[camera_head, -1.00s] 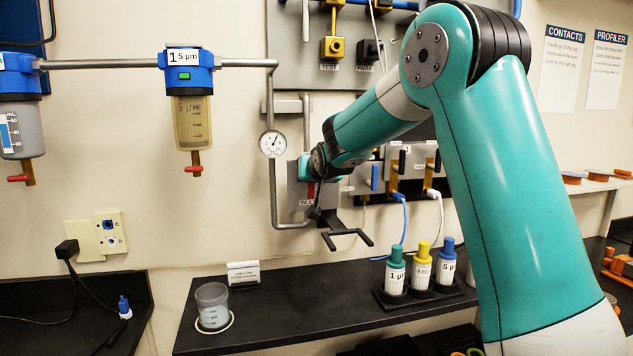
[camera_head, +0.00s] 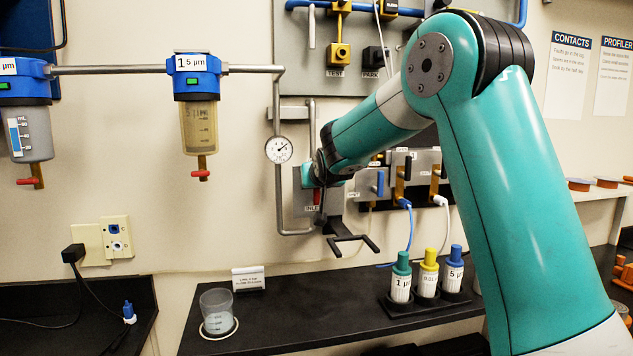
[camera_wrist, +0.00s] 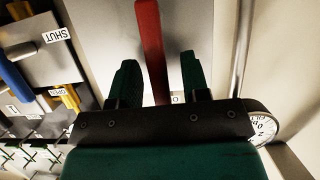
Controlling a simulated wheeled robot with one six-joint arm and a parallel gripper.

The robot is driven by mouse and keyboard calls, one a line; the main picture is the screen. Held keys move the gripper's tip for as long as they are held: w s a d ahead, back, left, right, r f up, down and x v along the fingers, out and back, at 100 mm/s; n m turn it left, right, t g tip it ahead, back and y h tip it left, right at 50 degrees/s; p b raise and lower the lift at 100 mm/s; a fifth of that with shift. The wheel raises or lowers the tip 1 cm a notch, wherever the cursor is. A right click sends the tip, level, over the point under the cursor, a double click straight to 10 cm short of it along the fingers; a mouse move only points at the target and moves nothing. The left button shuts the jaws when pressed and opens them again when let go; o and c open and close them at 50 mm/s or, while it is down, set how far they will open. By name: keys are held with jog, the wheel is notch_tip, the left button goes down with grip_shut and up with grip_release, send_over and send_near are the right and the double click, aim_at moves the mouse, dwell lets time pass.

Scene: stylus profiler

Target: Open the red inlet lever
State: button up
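The red inlet lever (camera_wrist: 151,45) shows in the wrist view as a long red bar in front of a pale metal panel. My gripper (camera_wrist: 157,72) is open, with one dark green finger on each side of the lever. Gaps show between the lever and both fingers; the right gap looks narrower. The lever's lower end in that view is hidden behind my gripper body. In the head view a small part of the red lever (camera_head: 318,197) shows below my gripper, near the inlet panel. The fingertips there are largely hidden by my wrist.
A round gauge (camera_head: 278,149) and grey pipe stand just left of my gripper. A dark two-pronged fork (camera_head: 352,243) sits below it. Valves with blue (camera_head: 380,183) and black handles are to the right. The shelf below holds a clear cup (camera_head: 216,310) and several capped bottles.

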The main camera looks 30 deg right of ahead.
jog(key=b+v, duration=0.5)
jog(key=v, duration=1.2)
jog(key=shift+s, duration=0.2)
